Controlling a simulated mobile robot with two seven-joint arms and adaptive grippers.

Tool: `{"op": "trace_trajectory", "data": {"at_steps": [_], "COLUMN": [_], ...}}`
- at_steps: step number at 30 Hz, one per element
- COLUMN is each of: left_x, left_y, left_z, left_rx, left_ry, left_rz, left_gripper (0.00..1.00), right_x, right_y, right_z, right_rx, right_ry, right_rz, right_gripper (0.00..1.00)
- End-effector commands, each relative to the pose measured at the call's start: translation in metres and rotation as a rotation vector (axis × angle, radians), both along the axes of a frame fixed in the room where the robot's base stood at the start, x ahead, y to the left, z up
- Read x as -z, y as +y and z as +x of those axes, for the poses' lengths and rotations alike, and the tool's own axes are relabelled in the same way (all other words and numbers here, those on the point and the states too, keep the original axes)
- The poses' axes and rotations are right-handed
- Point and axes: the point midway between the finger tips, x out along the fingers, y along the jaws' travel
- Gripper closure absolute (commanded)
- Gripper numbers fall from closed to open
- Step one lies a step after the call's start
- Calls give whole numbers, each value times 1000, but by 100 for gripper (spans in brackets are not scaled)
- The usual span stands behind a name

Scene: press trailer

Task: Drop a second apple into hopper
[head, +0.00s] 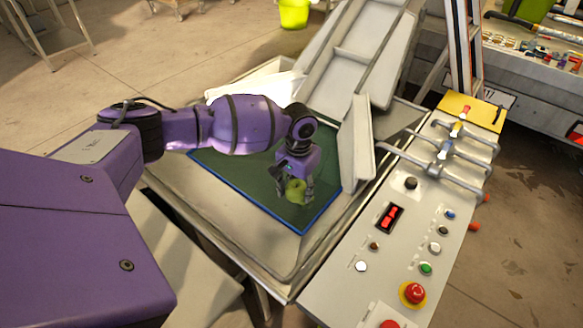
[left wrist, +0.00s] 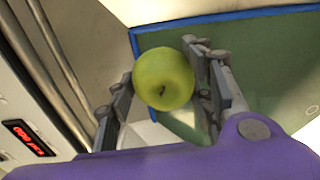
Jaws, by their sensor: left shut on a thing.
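A green apple (head: 295,190) is held between the fingers of my left gripper (head: 295,188). In the left wrist view the apple (left wrist: 163,79) sits between the two fingertips of the left gripper (left wrist: 160,85), stem area toward the camera. The gripper is shut on it, over the dark green, blue-edged floor (head: 240,185) of the metal hopper (head: 270,255). The height of the apple above that floor is hard to tell. No other apple shows in the hopper; my arm hides part of it. My right gripper is in neither view.
A control panel (head: 335,275) with buttons, a red display and levers runs along the hopper's right side. An upright metal plate (head: 356,150) stands at the hopper's right edge. A sloped chute (head: 360,50) rises behind. A yellow-green bucket (head: 293,14) stands farther back.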

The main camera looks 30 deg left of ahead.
Motion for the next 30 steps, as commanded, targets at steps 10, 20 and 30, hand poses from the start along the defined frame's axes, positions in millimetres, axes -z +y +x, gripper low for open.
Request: {"op": "trace_trajectory", "data": {"at_steps": [10, 20, 30], "left_x": [-2, -1, -35], "left_y": [0, 0, 0], "left_z": [2, 2, 2], "left_rx": [0, 0, 1], "left_ry": [-6, -4, -7], "left_rz": [0, 0, -2], "left_gripper": [41, 30, 30], "right_x": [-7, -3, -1], "right_y": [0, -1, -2], "right_z": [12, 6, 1], "right_rx": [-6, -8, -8], "right_ry": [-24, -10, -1], "right_rz": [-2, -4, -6], "right_gripper": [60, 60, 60]}}
